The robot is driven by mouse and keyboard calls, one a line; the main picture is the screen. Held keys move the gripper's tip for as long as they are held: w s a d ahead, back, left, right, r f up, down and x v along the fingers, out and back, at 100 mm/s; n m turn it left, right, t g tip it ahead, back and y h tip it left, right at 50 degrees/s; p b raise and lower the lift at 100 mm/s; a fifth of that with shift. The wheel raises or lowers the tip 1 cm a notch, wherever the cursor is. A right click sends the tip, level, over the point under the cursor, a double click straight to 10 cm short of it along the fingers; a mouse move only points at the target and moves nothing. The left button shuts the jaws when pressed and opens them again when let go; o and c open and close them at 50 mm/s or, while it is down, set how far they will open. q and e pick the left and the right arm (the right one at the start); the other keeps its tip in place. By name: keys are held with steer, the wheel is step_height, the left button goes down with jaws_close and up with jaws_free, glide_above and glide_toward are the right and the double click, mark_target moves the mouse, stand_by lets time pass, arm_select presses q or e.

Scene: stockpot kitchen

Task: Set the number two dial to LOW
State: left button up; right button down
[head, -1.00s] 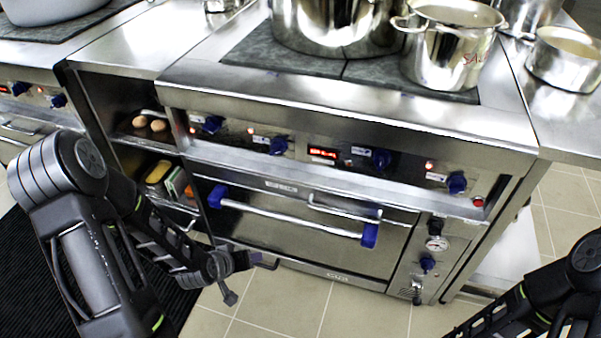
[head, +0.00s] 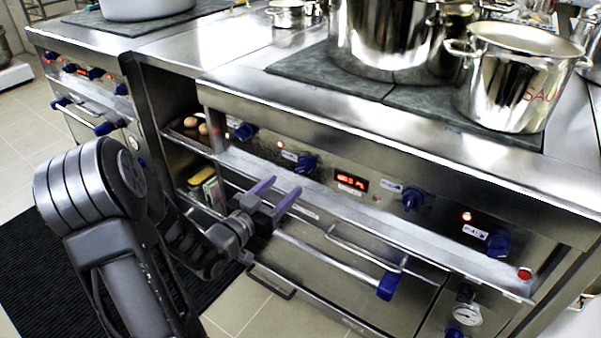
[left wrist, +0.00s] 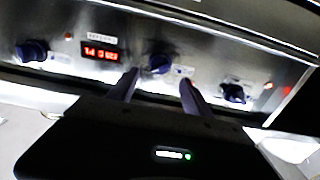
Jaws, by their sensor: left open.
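The front panel carries a row of blue dials. The second from the left (head: 306,165) I take for the number two dial; its label is too small to read. It also shows in the left wrist view (left wrist: 158,62), between my finger tips. My left gripper (head: 277,191) is open and empty, with its two purple fingers just short of the panel, to the left of and below that dial in the head view. In the left wrist view the fingers (left wrist: 160,78) point at the panel, apart from the dial as far as I can tell. My right gripper is out of view.
Other dials (head: 243,131) (head: 412,199) (head: 499,244) and a red display (head: 351,180) share the panel. An oven handle (head: 330,262) juts out below my left gripper. Pots, one a saucepot (head: 515,85), stand on the cooktop above.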

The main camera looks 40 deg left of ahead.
mark_target(299, 169)
arm_select(q)
steer(key=shift+w+a+b, duration=0.1)
steer(key=shift+w+b, duration=0.5)
steer(key=shift+w, duration=3.3)
steer(key=shift+c, duration=0.2)
jaws_close()
